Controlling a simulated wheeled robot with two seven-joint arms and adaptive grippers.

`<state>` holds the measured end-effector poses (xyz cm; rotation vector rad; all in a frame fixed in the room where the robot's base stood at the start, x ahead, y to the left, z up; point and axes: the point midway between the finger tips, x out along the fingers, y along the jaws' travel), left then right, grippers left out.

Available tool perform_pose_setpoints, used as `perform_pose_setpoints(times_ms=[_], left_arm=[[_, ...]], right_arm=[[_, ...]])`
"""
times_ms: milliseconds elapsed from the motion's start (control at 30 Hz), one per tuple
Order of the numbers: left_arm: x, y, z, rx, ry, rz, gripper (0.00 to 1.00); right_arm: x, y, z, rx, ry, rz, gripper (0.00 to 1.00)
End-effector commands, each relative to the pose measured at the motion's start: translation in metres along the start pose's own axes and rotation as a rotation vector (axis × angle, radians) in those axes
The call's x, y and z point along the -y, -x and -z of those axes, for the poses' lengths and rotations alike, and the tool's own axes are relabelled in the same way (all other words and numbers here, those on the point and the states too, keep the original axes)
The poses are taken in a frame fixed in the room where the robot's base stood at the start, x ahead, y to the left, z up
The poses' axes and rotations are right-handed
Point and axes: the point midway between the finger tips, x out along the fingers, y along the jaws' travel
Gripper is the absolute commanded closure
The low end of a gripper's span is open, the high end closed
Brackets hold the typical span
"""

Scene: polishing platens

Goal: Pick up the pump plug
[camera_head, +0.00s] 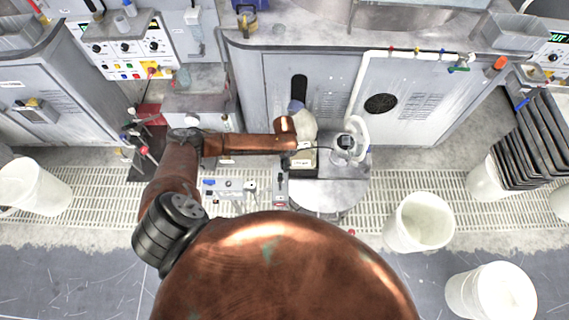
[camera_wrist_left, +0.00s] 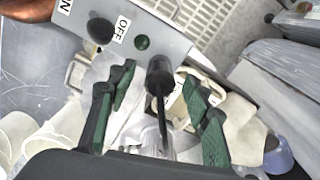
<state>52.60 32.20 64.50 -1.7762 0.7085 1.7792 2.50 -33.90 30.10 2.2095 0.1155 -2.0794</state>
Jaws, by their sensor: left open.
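The black pump plug (camera_wrist_left: 159,76) sits at the edge of a grey switch panel (camera_wrist_left: 125,30) marked ON and OFF in the left wrist view, and a black cord runs down from it. My left gripper (camera_wrist_left: 158,73) is open, with its green-padded fingers on either side of the plug and a gap showing on both sides. In the head view my left arm (camera_head: 245,145) reaches right across the floor grating, and its gripper cannot be made out clearly. My right gripper is not in view.
In the head view a white socket strip (camera_head: 229,186) lies below my forearm. A round metal stand (camera_head: 325,197) is to the right, beyond it a white bucket (camera_head: 418,222). Grey cabinets (camera_head: 330,85) stand behind.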

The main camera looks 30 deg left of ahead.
Motion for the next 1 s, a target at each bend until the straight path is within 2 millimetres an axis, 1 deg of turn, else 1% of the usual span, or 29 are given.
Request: perform_pose_setpoints(times_ms=[67, 267, 900, 1000], left_arm=[[0.0000, -0.0034, 0.0004, -0.001, -0.001, 0.000, 0.54], [0.0000, -0.0030, 0.0006, -0.001, -0.001, 0.001, 0.54], [-0.0003, -0.0030, 0.0006, -0.001, -0.001, 0.000, 0.99], [-0.0002, -0.0028, 0.0007, -0.001, -0.001, 0.000, 1.00]], right_arm=[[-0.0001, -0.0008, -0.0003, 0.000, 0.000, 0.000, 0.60], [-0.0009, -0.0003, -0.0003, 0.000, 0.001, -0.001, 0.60], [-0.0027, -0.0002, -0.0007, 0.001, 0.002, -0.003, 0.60], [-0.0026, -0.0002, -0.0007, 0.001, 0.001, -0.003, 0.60]])
